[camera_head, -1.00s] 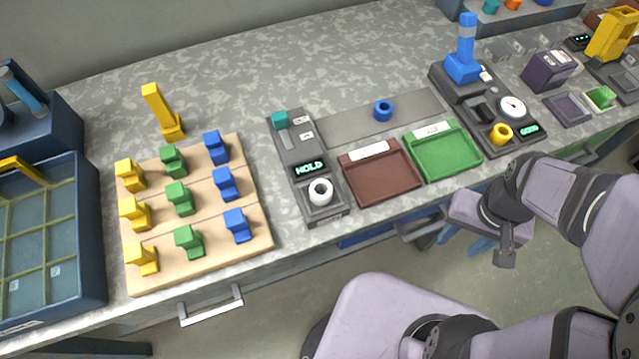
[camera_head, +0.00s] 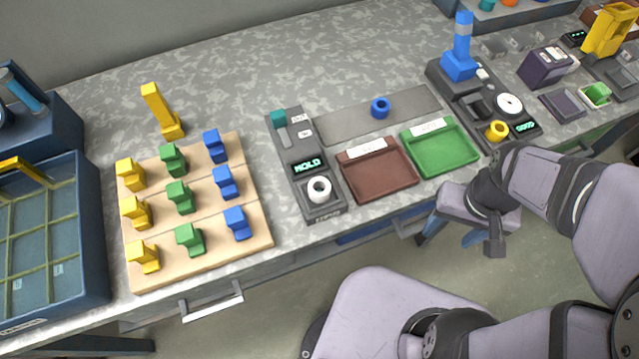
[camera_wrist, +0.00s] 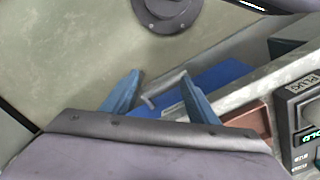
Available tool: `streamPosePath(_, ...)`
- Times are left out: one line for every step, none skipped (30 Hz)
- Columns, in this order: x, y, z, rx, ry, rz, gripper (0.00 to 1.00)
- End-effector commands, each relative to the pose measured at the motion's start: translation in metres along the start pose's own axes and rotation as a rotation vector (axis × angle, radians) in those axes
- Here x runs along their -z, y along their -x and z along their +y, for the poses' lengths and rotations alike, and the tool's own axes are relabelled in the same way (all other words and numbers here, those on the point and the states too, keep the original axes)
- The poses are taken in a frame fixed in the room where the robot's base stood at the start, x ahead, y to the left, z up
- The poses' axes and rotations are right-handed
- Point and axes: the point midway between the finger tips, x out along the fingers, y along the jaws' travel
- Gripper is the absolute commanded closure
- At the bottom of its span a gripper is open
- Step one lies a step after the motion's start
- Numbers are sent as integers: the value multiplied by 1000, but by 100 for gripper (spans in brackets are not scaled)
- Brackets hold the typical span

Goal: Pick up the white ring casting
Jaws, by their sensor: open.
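The white ring casting (camera_head: 319,189) sits on the near end of a dark grey device (camera_head: 307,165) whose lit display reads HOLD. My gripper (camera_head: 454,236) is in front of the bench's front edge, to the right of the ring and well apart from it. Its blue fingers also show in the wrist view (camera_wrist: 160,94), spread apart with nothing between them. In the wrist view, part of a dark device shows at the right edge; I cannot tell the ring clearly there.
A brown tray (camera_head: 385,190) and a green tray (camera_head: 455,160) lie right of the device. A blue ring (camera_head: 380,108) sits behind them. A wooden board (camera_head: 150,278) with several coloured blocks is at left. A yellow ring (camera_head: 497,131) is on a station at right.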

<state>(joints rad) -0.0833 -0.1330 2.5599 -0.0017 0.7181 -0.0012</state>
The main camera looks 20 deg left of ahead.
Motion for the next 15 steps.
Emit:
streamPosePath(-2,11,-11,0,50,-9,46)
streamPosePath(-3,15,-18,-1,81,-16,46)
streamPosePath(-6,19,-27,-2,126,-26,46)
streamPosePath(-9,23,-35,-3,163,-36,46)
streamPosePath(-12,26,-42,-5,202,-48,46)
streamPosePath(-16,32,-53,-9,257,-61,46)
streamPosePath(-19,36,-62,-11,299,-71,46)
streamPosePath(-22,40,-70,-14,342,-78,46)
streamPosePath(-24,46,-82,-18,398,-86,46)
streamPosePath(-26,50,-91,-22,440,-90,46)
streamPosePath(-28,54,-100,-24,479,-93,46)
streamPosePath(-29,59,-111,-27,527,-95,46)
streamPosePath(-30,62,-119,-30,560,-97,46)
streamPosePath(-31,65,-126,-31,592,-97,46)
streamPosePath(-33,69,-136,-34,630,-97,46)
